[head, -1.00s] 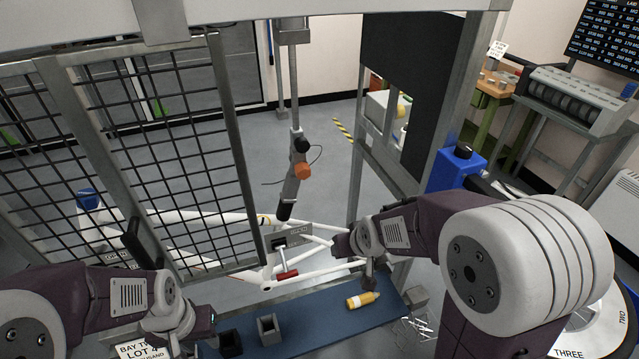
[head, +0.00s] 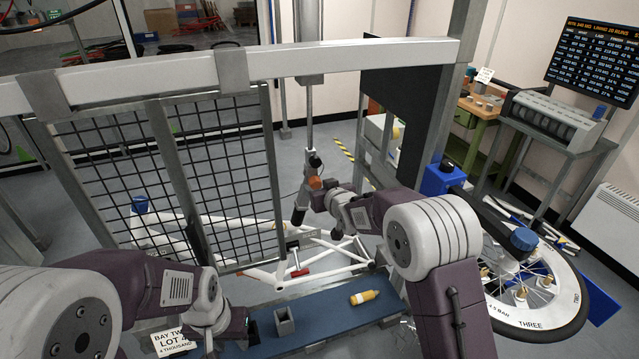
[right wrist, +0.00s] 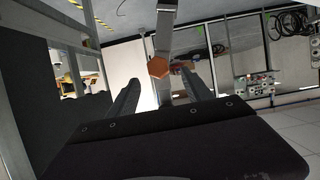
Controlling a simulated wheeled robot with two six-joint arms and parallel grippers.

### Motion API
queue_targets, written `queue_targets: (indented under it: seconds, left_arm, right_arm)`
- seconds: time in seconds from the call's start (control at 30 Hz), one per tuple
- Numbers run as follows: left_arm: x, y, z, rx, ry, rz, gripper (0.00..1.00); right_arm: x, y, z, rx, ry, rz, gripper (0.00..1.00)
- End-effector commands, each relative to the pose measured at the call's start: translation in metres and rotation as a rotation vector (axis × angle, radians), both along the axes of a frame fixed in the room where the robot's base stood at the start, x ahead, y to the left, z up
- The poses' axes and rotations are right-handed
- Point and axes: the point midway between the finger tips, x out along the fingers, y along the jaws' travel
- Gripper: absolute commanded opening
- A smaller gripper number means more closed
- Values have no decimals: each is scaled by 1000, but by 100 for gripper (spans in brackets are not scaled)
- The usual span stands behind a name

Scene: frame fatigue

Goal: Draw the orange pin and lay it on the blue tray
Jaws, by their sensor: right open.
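The orange pin's head (head: 315,182) shows on the side of an upright grey rod that hangs inside the frame. In the right wrist view the orange head (right wrist: 158,67) is a hexagon just beyond and between my fingertips. My right gripper (right wrist: 161,76) is open and empty, facing the head; it also shows in the head view (head: 322,201), close beside the rod and partly hidden by its wrist. The blue tray (head: 335,308) is the long blue surface at the front. My left gripper (head: 208,345) hangs near its left end; its jaws are unclear.
A yellow bottle (head: 363,297) lies on the blue tray, with a grey open block (head: 284,321) to its left. A white bicycle frame (head: 300,266) is behind it. A mesh panel (head: 170,175) stands left and a crossbar (head: 250,66) runs overhead. A wheel (head: 520,290) is at right.

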Motion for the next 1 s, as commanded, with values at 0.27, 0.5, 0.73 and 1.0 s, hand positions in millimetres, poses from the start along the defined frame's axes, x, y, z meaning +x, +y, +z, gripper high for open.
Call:
queue_targets:
  seconds: [0.27,0.5,0.73,1.0]
  left_arm:
    - [0,0,13,0,0,0,36]
    - [0,0,13,0,0,0,36]
    - [0,0,13,0,0,0,36]
    - [0,0,13,0,0,0,36]
  right_arm:
    - [34,10,-14,0,2,0,58]
    - [37,11,-16,1,1,0,58]
    - [37,11,-16,0,1,-1,11]
    - [37,11,-16,0,1,-1,0]
